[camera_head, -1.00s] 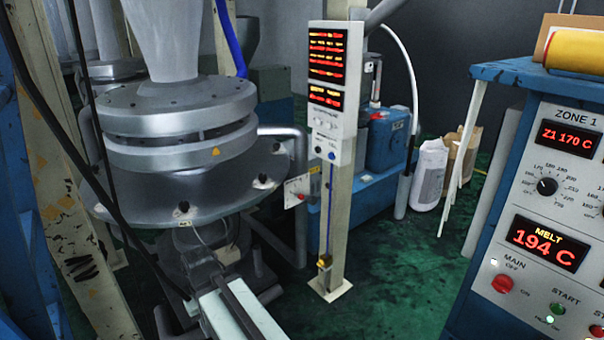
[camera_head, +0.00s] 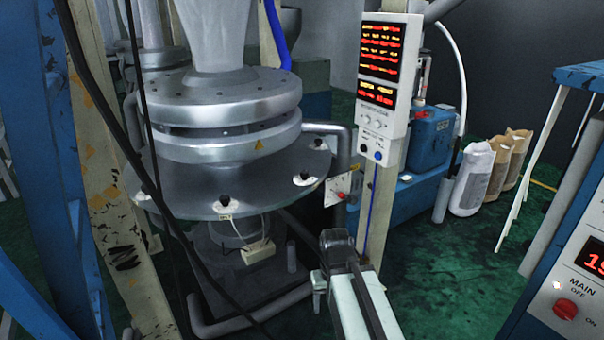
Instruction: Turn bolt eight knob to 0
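Several black knobs stand around the rim of the round grey die plate (camera_head: 185,200) under the silver rings. One knob (camera_head: 224,202) is at the front above a small label, one knob (camera_head: 303,178) is at the front right, and one knob (camera_head: 318,144) is at the right edge. Another knob (camera_head: 143,195) is at the left, partly behind a cable. The numbers are too small to read, so I cannot tell which is bolt eight. My gripper (camera_head: 336,243) is at the end of my arm, below and right of the plate, apart from the knobs. Its fingers are not clear.
A post carries a display panel (camera_head: 388,90) right of the plate. A bent pipe (camera_head: 345,150) and a small white box with a red button (camera_head: 340,190) stand beside the plate. Cables hang at the left. A control cabinet (camera_head: 575,280) is at the right. Green floor (camera_head: 450,270) is open between.

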